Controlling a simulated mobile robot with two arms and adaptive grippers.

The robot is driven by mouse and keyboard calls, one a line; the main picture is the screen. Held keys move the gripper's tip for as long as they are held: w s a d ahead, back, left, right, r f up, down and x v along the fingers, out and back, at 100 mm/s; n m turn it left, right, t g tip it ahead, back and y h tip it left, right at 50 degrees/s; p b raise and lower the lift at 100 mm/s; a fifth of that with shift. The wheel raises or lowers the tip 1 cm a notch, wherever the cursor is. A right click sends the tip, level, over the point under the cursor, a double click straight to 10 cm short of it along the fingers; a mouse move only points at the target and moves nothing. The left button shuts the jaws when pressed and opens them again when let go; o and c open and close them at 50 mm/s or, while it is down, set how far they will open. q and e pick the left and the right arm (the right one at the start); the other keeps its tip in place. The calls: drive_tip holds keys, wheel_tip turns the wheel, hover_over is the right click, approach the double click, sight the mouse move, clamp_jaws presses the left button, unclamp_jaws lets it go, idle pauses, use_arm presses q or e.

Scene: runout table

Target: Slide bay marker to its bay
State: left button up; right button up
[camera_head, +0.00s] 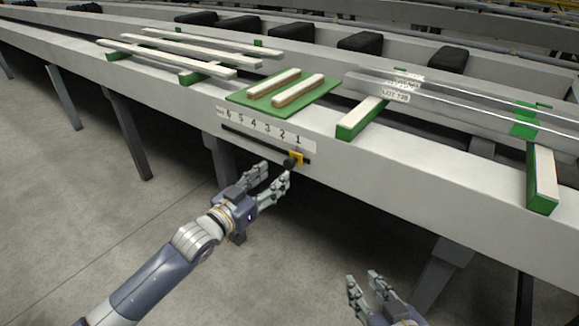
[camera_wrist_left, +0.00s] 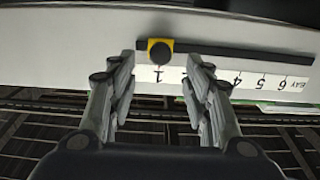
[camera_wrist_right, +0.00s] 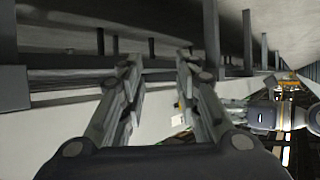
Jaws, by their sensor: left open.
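The bay marker (camera_head: 297,158) is a yellow square with a black knob, at the right end of a dark slot (camera_head: 250,140) in the table's front face. In the left wrist view the marker (camera_wrist_left: 160,51) sits beside number 1 on the upside-down number strip (camera_wrist_left: 250,80). My left gripper (camera_head: 277,178) is open in front of the marker, and its fingers (camera_wrist_left: 165,75) stand on either side of it, apart from it. My right gripper (camera_head: 366,284) is open and empty, low in front of the table; its fingers also show in the right wrist view (camera_wrist_right: 157,75).
The number strip (camera_head: 268,130) runs above the slot. A green mat (camera_head: 327,97) with two pale bars lies on the table. Green-sided blocks (camera_head: 360,118) and clear lengths (camera_head: 440,95) lie to the right. Open floor (camera_head: 60,220) is at left.

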sight(287, 165)
use_arm(q)
drive_tip(key=b+x, duration=0.2)
drive_tip(key=x, duration=0.5)
drive_tip(key=shift+w+d+f, duration=0.1)
drive_tip(key=shift+w, duration=0.05)
drive_tip(key=shift+w+d, duration=0.3)
drive_tip(key=shift+w, duration=0.1)
use_arm(e)
drive_tip(key=w+a+r+t+y, duration=0.2)
drive_tip(key=r+t, duration=0.4)
drive_tip(key=r, duration=0.4)
drive_tip(key=shift+w+a+r, duration=0.15)
drive_tip(key=shift+w+r, duration=0.25)
drive_tip(key=shift+w, duration=0.1)
